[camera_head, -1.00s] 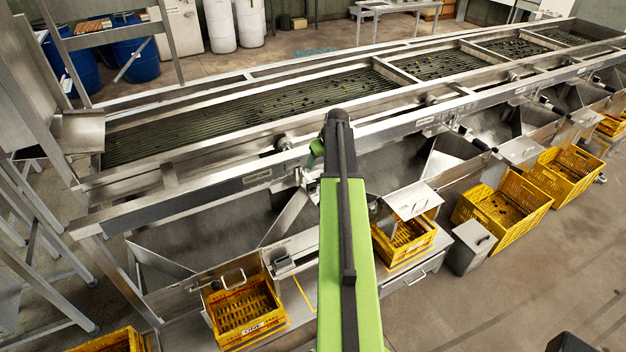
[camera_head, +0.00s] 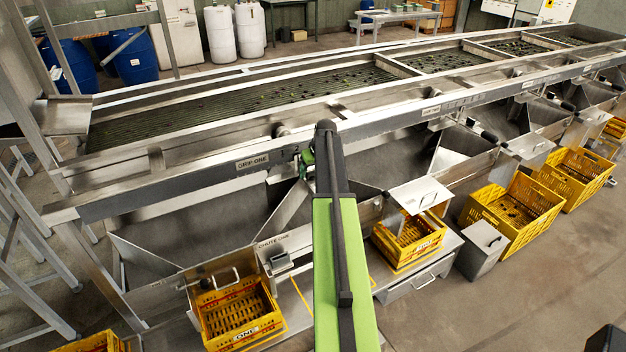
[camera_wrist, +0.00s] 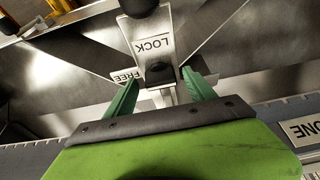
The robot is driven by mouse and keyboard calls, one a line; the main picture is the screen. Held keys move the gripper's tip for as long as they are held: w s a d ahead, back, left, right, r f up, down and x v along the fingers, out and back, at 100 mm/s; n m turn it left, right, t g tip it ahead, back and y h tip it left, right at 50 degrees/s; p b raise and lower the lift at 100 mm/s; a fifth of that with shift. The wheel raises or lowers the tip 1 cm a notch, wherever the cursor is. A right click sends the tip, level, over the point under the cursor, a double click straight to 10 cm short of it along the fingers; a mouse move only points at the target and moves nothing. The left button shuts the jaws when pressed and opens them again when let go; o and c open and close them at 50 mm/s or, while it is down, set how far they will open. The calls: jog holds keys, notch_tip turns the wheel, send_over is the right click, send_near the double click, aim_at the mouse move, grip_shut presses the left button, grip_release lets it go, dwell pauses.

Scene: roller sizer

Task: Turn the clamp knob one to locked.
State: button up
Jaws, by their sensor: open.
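In the wrist view my gripper (camera_wrist: 160,88) is open, with one green finger on each side of a small dark block (camera_wrist: 158,73) on a metal bracket. That block looks like the clamp knob, but I cannot be sure. The bracket's plate (camera_wrist: 152,42) reads LOCK, upside down, and a smaller FREE label (camera_wrist: 126,76) sits beside the left finger. The fingers look apart from the block. In the head view my gripper (camera_head: 308,160) is mostly hidden by my arm, at the front rail (camera_head: 210,178) just right of its GRIP ONE label. The knob is hidden there.
A black round ball (camera_wrist: 138,6) is at the top of the wrist view. Below the rail are the metal chutes, a yellow crate marked ONE (camera_head: 240,325) and another yellow crate (camera_head: 408,252). Open floor (camera_head: 510,310) lies at the lower right.

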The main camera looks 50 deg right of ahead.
jog(key=shift+c, duration=0.4)
jog(key=c, duration=1.2)
jog(key=shift+d, duration=0.3)
jog(key=shift+c, duration=0.5)
jog(key=shift+a, duration=0.35)
jog(key=m+h, duration=0.1)
jog(key=m, duration=0.2)
jog(key=m+g+h, duration=0.1)
jog(key=m, duration=0.2)
jog(key=shift+w+a+g, duration=0.15)
jog(key=shift+g, duration=0.15)
jog(key=m+g+h, duration=0.1)
jog(key=m, duration=0.4)
jog(key=shift+w, duration=0.1)
jog(key=shift+m+g, duration=1)
jog(key=shift+m, duration=0.9)
